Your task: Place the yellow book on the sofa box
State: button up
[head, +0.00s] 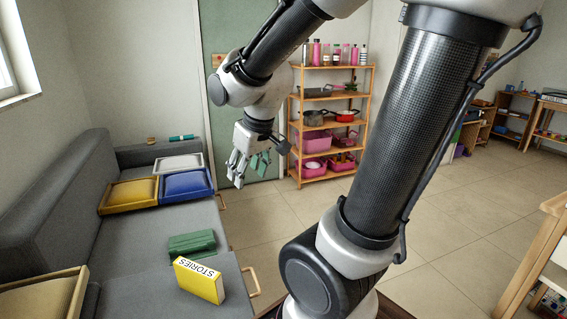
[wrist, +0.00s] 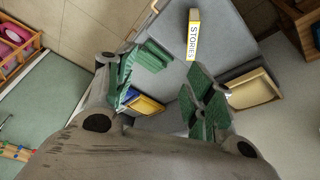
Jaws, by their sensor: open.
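The yellow book (head: 200,281), marked STORIES, stands upright on the grey sofa seat near the front. It also shows in the wrist view (wrist: 194,38), beyond the fingers. My gripper (head: 243,168) is raised in front of the sofa, well apart from the book. Its fingers are spread and empty in the wrist view (wrist: 163,88). A wood-framed tan box (head: 45,296) sits at the sofa's near left, cut off by the frame. A yellow box (head: 130,195), a blue box (head: 186,184) and a white box (head: 178,162) lie at the far end. I cannot tell which is the sofa box.
A green block (head: 192,243) lies on the sofa seat (head: 150,235) just behind the book. The seat between it and the far boxes is clear. A wooden shelf (head: 330,120) with pots and pink bins stands beyond my arm. Open tiled floor lies to the right.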

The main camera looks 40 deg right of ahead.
jog(key=s+d+r+m, duration=0.1)
jog(key=s+r, duration=0.4)
jog(key=s, duration=0.7)
jog(key=shift+d+r, duration=0.25)
jog(key=shift+r, duration=0.15)
